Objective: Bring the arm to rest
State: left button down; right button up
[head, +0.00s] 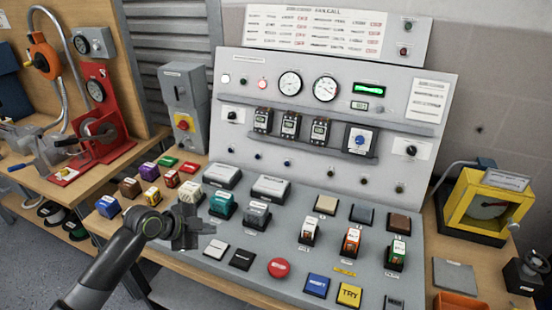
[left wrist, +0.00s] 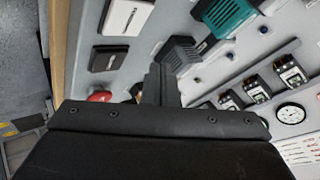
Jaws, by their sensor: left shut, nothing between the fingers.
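My left gripper (head: 188,228) is shut and empty in the head view. It hovers over the left part of the sloped grey control panel (head: 215,285), in front of the teal block (head: 222,204) and the dark grey block (head: 257,215). In the left wrist view its fingers (left wrist: 160,85) are together, with the teal block (left wrist: 228,14) and the dark grey block (left wrist: 178,54) beyond. I cannot tell the exact gap between the gripper and the panel. My right gripper is in neither view.
The panel carries a red button (head: 279,268), a yellow TRY key (head: 349,295) and a blue key (head: 317,285). Small coloured blocks (head: 130,188) stand on the table left of it. A red press-like stand (head: 98,115) is at far left, and a yellow-framed gauge (head: 487,205) at right.

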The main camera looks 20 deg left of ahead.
pick_arm(q)
jog(key=s+d+f+n+g+y, duration=0.1)
jog(key=s+d+f+n, duration=0.15)
jog(key=s, duration=0.45)
jog(key=s+d+f+n+g+y, duration=0.1)
jog(key=s+f+n, duration=0.25)
jog(key=s, duration=0.25)
jog(key=s+n+g+y, duration=0.2)
jog(key=s+n+y, duration=0.2)
jog(key=s+n, duration=0.9)
notch_tip(320, 180, down, 24)
jog(key=s+a+m+g, duration=0.2)
jog(key=s+m, duration=0.1)
jog(key=m, duration=0.1)
jog(key=s+d+f, duration=0.1)
jog(key=s+f, duration=1.4)
jog(key=f, duration=0.1)
jog(key=shift+d+f+g+h, duration=0.25)
jog(key=shift+g+h, duration=0.05)
jog(key=shift+g, duration=0.1)
